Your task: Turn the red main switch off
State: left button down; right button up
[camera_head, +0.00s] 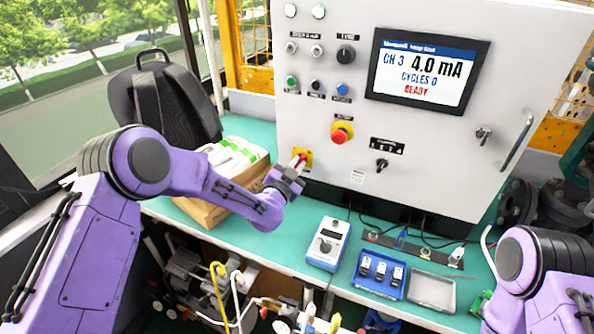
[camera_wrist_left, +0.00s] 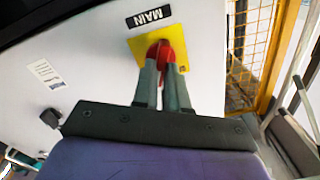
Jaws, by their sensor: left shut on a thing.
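The red main switch (camera_wrist_left: 163,54) sits on a yellow plate (camera_wrist_left: 178,45) under a "MAIN" label in the left wrist view. In the head view the switch (camera_head: 300,158) shows at the lower left of the white cabinet panel. My left gripper (camera_wrist_left: 164,72) is shut on the red switch handle, with one grey finger on each side of it. In the head view my left gripper (camera_head: 296,168) reaches the panel from the left and partly hides the switch. The right arm shows at the lower right, but its gripper is out of view.
A red emergency button (camera_head: 341,134) sits on the panel to the right of the switch. A screen (camera_head: 428,72) reads CH 3, 4.0 mA, READY. A cardboard box (camera_head: 200,211), a white-blue device (camera_head: 327,244) and a blue tray (camera_head: 369,285) stand on the green bench below.

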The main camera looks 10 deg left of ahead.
pick_arm(q)
jog(key=n+b, duration=0.2)
jog(key=n, duration=0.1)
jog(key=shift+a+f+n, duration=0.1)
jog(key=shift+n, duration=0.3)
jog(key=shift+a+n+b, duration=0.15)
jog(key=shift+n+b, duration=1.1)
jog(key=shift+n, duration=1.35)
jog(key=shift+a+n+b, duration=0.1)
jog(key=shift+n+b, duration=1.1)
jog(key=shift+n, duration=1.4)
jog(key=shift+w, duration=0.1)
jog(key=c, duration=1.2)
grip_release()
jog(key=shift+o, duration=0.2)
